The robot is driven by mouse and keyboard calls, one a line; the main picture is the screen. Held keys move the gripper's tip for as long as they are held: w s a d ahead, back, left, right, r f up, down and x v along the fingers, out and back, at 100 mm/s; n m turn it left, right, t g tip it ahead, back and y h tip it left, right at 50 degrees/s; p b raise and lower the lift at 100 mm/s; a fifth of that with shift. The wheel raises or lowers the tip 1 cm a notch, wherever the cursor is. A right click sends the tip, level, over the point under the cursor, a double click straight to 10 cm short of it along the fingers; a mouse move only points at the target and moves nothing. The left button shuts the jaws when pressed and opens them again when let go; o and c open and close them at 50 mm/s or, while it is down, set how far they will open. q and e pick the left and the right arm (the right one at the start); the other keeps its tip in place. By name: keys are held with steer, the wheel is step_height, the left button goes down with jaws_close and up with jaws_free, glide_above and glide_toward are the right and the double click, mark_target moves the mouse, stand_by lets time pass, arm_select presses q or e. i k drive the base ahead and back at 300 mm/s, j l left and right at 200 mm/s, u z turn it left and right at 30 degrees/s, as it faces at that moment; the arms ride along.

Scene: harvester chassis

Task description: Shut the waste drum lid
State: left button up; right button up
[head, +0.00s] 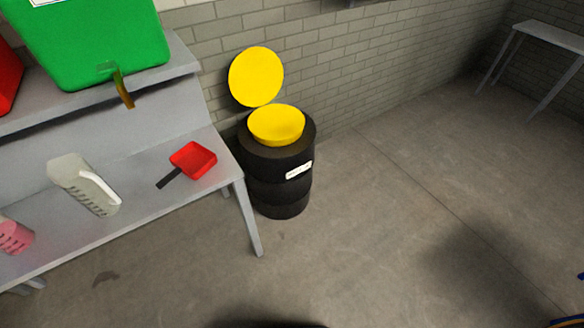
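The black waste drum (282,179) stands on the floor by the brick wall, at the right end of the grey bench. A pale label is on its front. A yellow funnel-like opening (276,125) sits on its top. The round yellow lid (256,76) is open, raised upright behind the opening and a little to the left, in front of the wall. Its hinge is hard to make out. Neither of my grippers can be seen in the head view.
The grey bench (150,222) left of the drum holds a red scoop (195,160), a whitish slotted scoop (84,184) and a pink item (14,237). A green container (90,45) stands on the upper shelf. The floor (400,220) right of the drum is clear.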

mark_target(256, 75)
steer(key=i+l+u, duration=0.25)
steer(key=i+l, duration=0.5)
steer(key=i+l+u, duration=0.2)
steer(key=i+l, duration=0.55)
steer(key=l, duration=0.1)
